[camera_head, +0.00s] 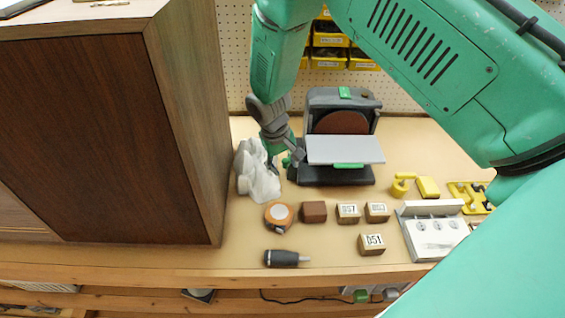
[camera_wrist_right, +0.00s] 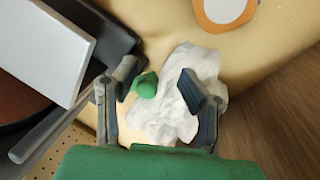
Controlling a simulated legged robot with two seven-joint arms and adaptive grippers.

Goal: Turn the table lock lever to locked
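The disc sander (camera_head: 340,97) stands on the bench with a grey tilting table (camera_head: 345,150) in front of its brown disc. A green knob at the table's left side, apparently the lock lever (camera_head: 287,161), is partly hidden by my right gripper (camera_head: 284,154). In the right wrist view the green lever knob (camera_wrist_right: 146,85) lies between the open fingers of my right gripper (camera_wrist_right: 158,84), nearer the left finger. Contact cannot be told. The lever's shaft is mostly hidden. My left gripper is not in view.
A crumpled white cloth (camera_head: 257,172) lies just left of the sander, beside a tall brown cabinet (camera_head: 110,130). A tape measure (camera_head: 279,214), small blocks (camera_head: 371,244) and a dark handle (camera_head: 285,258) lie in front. A white switch box (camera_head: 435,236) stands at right.

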